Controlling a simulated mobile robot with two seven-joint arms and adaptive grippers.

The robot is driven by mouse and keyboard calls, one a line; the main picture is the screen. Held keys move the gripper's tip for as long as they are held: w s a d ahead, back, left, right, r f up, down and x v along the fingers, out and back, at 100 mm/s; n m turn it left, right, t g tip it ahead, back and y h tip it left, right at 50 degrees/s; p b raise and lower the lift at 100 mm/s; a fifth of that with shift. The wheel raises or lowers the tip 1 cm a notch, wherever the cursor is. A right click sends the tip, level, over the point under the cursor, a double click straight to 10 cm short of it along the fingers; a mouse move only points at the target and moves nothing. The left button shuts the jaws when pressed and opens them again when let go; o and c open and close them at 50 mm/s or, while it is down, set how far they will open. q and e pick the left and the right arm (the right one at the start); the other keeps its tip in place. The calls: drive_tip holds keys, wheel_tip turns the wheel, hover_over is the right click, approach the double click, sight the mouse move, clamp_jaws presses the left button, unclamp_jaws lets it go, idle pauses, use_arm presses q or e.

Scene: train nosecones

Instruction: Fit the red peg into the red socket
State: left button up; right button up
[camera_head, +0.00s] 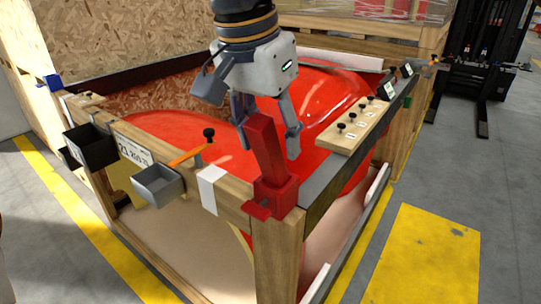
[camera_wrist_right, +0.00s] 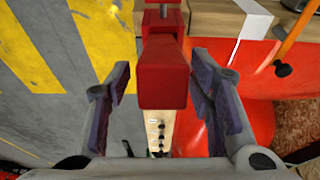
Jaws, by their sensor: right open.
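The red peg (camera_head: 266,145) stands with its lower end at the red socket (camera_head: 276,194) on the front corner of the wooden crate. It leans to the left in the head view; how deep it sits is hidden. My right gripper (camera_head: 266,138) is open above the corner, with one finger on each side of the peg's upper part. In the right wrist view the peg (camera_wrist_right: 163,78) lies between the spread fingers (camera_wrist_right: 160,92), with a gap on both sides. The socket (camera_wrist_right: 165,21) shows behind it. My left gripper is not in view.
The wooden crate (camera_head: 276,255) holds large red glossy parts (camera_head: 340,90). A board with black knobs (camera_head: 352,127) lies on its right rim. A grey bin (camera_head: 158,185), a black bin (camera_head: 90,147) and an orange-handled tool (camera_head: 188,155) are on the left rim.

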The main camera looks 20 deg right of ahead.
drive_tip(key=shift+w+f, duration=0.1)
clamp_jaws()
